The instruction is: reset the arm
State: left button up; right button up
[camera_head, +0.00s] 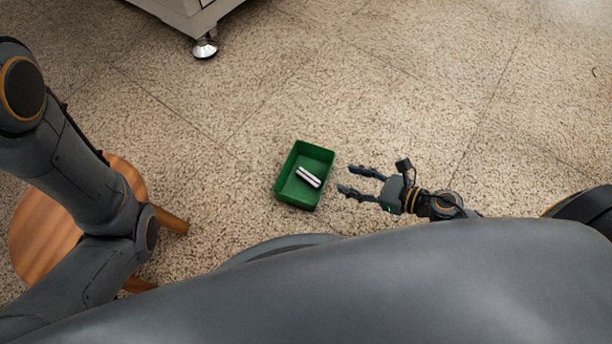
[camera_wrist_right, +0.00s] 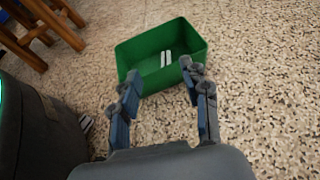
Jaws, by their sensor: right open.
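My right gripper (camera_head: 346,180) is open and empty, just right of a green bin (camera_head: 325,152) in the head view. In the right wrist view its two fingers (camera_wrist_right: 158,88) stand apart, with the green bin (camera_wrist_right: 130,58) beyond the fingertips. Two white bar-like pieces (camera_head: 308,177) lie inside the bin; they also show in the right wrist view (camera_wrist_right: 165,59). My left arm comes in at the left of the head view, but its gripper is not seen.
A round wooden stool (camera_head: 40,235) stands at the left, partly behind my left arm. A grey cabinet (camera_head: 190,12) on a metal foot stands at the top. Wooden legs (camera_wrist_right: 45,25) show at the upper left of the wrist view.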

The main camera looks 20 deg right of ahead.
jog(key=shift+v, duration=1.5)
